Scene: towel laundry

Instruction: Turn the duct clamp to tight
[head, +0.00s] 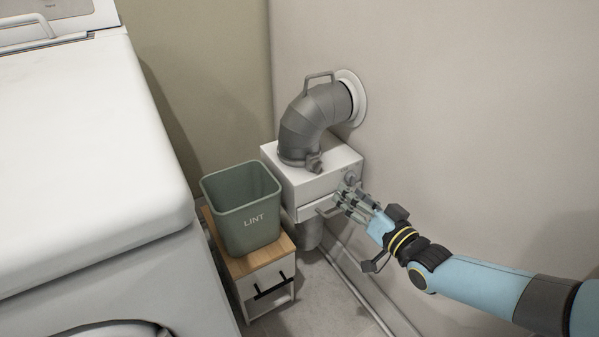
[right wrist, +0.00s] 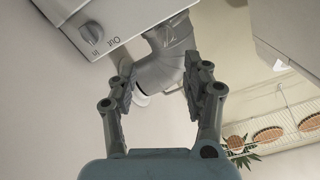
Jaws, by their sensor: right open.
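The grey elbow duct (head: 307,122) rises from the white box and bends into a round wall flange. The duct clamp (head: 314,162) is at the duct's lower end, on top of the box, with a small grey knob facing forward. My right gripper (head: 347,201) is open and empty, in front of the box and below and right of the clamp, apart from it. In the right wrist view the open fingers (right wrist: 161,70) frame the duct (right wrist: 158,76), which lies beyond them. The clamp's setting cannot be read. My left gripper is not in view.
The white box (head: 315,191) has a front handle and a dial (right wrist: 91,33) marked In and Out. A green LINT bin (head: 250,232) stands on a small wood-topped cabinet (head: 262,291). A white washer-like appliance (head: 80,150) fills the left. Wall is close behind.

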